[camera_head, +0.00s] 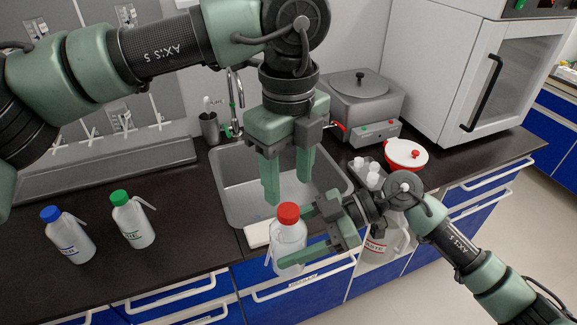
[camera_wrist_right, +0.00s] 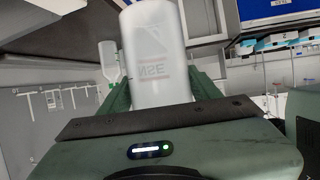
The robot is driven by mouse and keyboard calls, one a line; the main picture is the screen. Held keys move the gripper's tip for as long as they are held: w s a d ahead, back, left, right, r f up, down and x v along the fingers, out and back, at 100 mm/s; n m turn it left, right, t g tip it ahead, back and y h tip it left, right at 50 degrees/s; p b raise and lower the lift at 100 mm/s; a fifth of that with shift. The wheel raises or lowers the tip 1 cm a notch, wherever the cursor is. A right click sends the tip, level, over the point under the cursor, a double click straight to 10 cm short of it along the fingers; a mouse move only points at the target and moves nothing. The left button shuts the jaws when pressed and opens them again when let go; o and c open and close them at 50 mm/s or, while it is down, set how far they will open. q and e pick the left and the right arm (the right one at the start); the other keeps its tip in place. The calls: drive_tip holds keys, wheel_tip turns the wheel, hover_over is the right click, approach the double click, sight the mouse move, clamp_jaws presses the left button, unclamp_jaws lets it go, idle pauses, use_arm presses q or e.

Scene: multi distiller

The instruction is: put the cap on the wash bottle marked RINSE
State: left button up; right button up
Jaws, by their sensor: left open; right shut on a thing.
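The RINSE wash bottle (camera_head: 290,240) is translucent white and stands about upright near the counter's front edge. A red cap (camera_head: 288,212) shows at its top; I cannot tell whether it is fully seated. My right gripper (camera_head: 290,248) is shut around the bottle's body, coming from the right. In the right wrist view, the bottle (camera_wrist_right: 155,45) fills the space between the fingers, with faint red letters "NSE" showing. My left gripper (camera_head: 286,190) is open and empty, pointing down just above the red cap.
A blue-capped bottle (camera_head: 68,235) and a green-capped bottle (camera_head: 132,220) stand on the left counter. The sink (camera_head: 235,185) lies behind the RINSE bottle. A white waste jug (camera_head: 385,240) is right of my right gripper. A grey bath (camera_head: 365,100) and red-rimmed dish (camera_head: 406,153) are behind.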

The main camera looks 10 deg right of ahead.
sight(288, 209)
use_arm(q)
drive_tip(key=shift+f, duration=3.15)
